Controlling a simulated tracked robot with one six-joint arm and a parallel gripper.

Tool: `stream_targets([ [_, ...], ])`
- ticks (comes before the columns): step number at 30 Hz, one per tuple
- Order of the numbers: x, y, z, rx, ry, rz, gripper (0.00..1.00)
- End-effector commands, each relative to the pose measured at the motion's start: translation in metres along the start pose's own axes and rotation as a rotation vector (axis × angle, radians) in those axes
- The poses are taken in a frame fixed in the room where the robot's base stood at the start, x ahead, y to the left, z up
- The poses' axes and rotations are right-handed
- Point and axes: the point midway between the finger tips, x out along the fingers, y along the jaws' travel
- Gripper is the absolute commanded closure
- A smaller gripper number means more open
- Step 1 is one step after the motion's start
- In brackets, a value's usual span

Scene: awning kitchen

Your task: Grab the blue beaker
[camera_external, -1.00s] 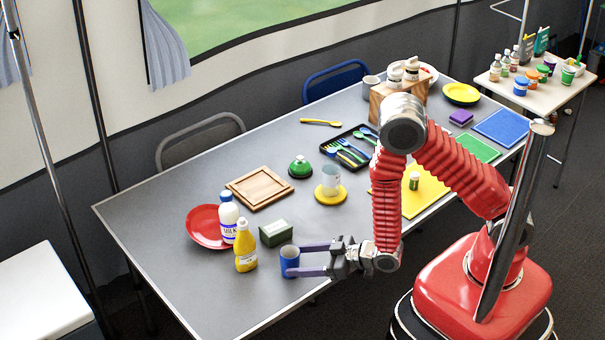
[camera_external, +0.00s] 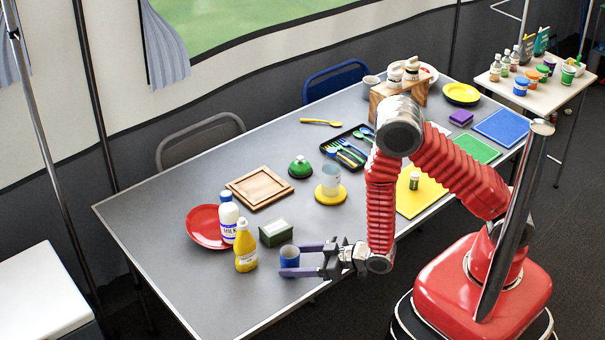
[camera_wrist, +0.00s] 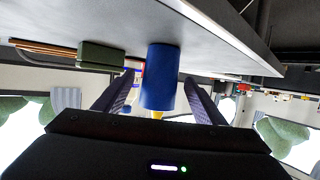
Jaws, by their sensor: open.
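The blue beaker (camera_external: 289,258) stands upright on the grey table near its front edge. My gripper (camera_external: 286,260) is open and level, low over the table, with its fingers reaching left to the beaker. In the wrist view the blue beaker (camera_wrist: 161,78) shows between the two spread fingers (camera_wrist: 160,98), with a gap visible on each side. Part of the beaker's lower side is hidden by the near finger in the external view.
A green box (camera_external: 275,233) stands just behind the beaker. A yellow bottle (camera_external: 246,250), a milk bottle (camera_external: 229,218) and a red plate (camera_external: 201,230) are to the left. The table (camera_external: 200,295) is clear at the front left.

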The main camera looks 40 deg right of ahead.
Motion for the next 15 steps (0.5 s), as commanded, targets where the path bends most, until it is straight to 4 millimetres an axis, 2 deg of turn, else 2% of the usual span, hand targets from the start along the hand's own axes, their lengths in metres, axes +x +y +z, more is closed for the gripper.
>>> stream_targets([
  [9,0.04,0.0,0.0,0.0,0.001,0.001,0.36],
  [15,0.054,0.0,0.0,-0.001,0.0,0.0,0.36],
])
